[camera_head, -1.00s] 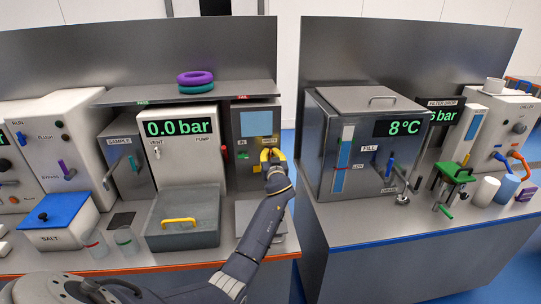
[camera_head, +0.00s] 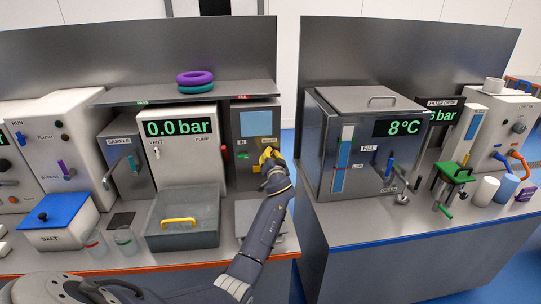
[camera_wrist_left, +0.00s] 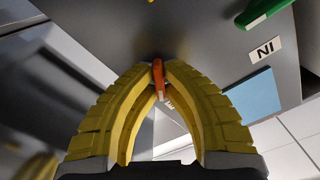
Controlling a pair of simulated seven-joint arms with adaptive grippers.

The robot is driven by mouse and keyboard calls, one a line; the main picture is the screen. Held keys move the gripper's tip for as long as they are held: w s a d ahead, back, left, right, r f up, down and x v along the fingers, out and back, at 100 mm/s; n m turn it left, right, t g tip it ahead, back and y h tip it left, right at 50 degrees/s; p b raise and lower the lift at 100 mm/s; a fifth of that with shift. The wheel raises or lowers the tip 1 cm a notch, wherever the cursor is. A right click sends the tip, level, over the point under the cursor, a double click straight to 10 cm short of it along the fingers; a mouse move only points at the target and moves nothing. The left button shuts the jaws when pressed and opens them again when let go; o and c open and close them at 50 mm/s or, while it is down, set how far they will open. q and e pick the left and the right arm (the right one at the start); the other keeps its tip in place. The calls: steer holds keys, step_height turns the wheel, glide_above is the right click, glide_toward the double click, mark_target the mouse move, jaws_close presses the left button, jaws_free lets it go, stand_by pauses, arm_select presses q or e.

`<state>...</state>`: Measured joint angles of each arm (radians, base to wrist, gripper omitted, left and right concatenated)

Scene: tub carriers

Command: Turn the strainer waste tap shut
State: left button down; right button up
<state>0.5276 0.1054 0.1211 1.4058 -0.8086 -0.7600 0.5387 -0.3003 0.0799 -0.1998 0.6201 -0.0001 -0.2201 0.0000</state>
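The strainer (camera_head: 243,131) is a dark grey box with a blue panel, under the right end of the shelf in the head view. Its front bears a WASTE label and an IN label (camera_head: 242,155). A small orange tap lever (camera_wrist_left: 158,78) shows in the left wrist view; I take it for the waste tap. My left gripper (camera_head: 267,154), with yellow fingers, is at the strainer's lower right front and hides the tap in the head view. In the left wrist view its fingertips close on both sides of the lever. A green lever (camera_wrist_left: 264,12) sits near the IN label. My right gripper is not in view.
A grey basin (camera_head: 183,229) with a yellow handle stands left of my left forearm. The shelf (camera_head: 190,93) overhangs the strainer. A gap separates this bench from the right bench, which carries the metal tank (camera_head: 330,110).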

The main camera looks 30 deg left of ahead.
arm_select(q)
steer(key=m, duration=0.5)
steer(key=shift+d+m, duration=0.1)
steer(key=shift+m, duration=0.2)
steer(key=m, duration=0.5)
steer(key=shift+f, duration=0.15)
steer(key=shift+m, duration=0.4)
steer(key=c, duration=1.5)
jaws_free()
steer(key=shift+d, duration=0.1)
steer(key=v, duration=1.2)
